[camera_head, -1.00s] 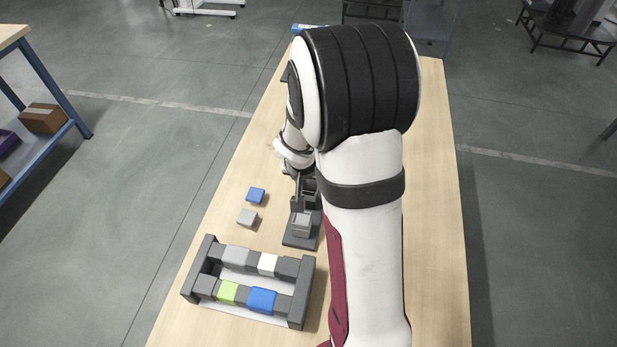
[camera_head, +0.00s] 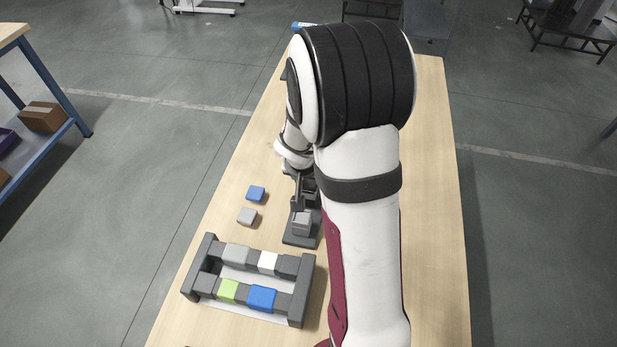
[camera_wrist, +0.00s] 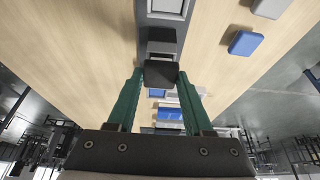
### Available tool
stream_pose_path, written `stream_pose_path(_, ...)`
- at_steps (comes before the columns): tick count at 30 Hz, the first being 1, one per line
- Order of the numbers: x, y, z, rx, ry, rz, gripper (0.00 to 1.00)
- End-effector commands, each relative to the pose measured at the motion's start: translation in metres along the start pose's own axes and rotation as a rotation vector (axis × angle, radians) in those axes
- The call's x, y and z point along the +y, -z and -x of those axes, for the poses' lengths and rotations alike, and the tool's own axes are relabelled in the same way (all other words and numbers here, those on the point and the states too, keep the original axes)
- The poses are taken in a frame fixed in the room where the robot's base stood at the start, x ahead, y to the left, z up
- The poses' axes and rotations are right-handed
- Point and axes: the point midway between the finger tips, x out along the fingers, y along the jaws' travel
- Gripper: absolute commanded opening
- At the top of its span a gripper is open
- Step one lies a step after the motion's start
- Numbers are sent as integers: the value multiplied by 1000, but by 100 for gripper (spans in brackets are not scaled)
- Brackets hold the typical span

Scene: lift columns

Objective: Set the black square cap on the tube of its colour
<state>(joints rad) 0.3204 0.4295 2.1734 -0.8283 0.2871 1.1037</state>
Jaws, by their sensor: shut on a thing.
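The black square cap (camera_wrist: 162,74) is between the green fingers of my gripper (camera_wrist: 161,76), which is shut on it in the wrist view. In the head view my gripper (camera_head: 304,188) is mostly hidden by my arm. A dark stand (camera_head: 290,240) carries a grey square-topped tube (camera_head: 301,222); a light grey square top also shows in the wrist view (camera_wrist: 166,6). Just above the cap in the wrist view is a dark square block (camera_wrist: 161,46), and a blue one (camera_wrist: 157,93) shows below it. I cannot tell whether the cap touches anything.
A blue cap (camera_head: 256,194) and a grey cap (camera_head: 247,217) lie left of the stand. A dark rack (camera_head: 209,250) with grey, white, green and blue blocks stands at the table's near left. The wooden table (camera_head: 434,200) is clear on the right.

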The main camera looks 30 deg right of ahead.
Motion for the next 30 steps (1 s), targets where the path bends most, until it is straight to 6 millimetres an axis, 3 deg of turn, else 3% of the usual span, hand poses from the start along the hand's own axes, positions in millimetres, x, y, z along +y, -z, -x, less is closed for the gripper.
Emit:
stream_pose_path(29,0,-2,-5,0,0,1,0)
stream_pose_path(30,0,-2,-5,0,0,1,56)
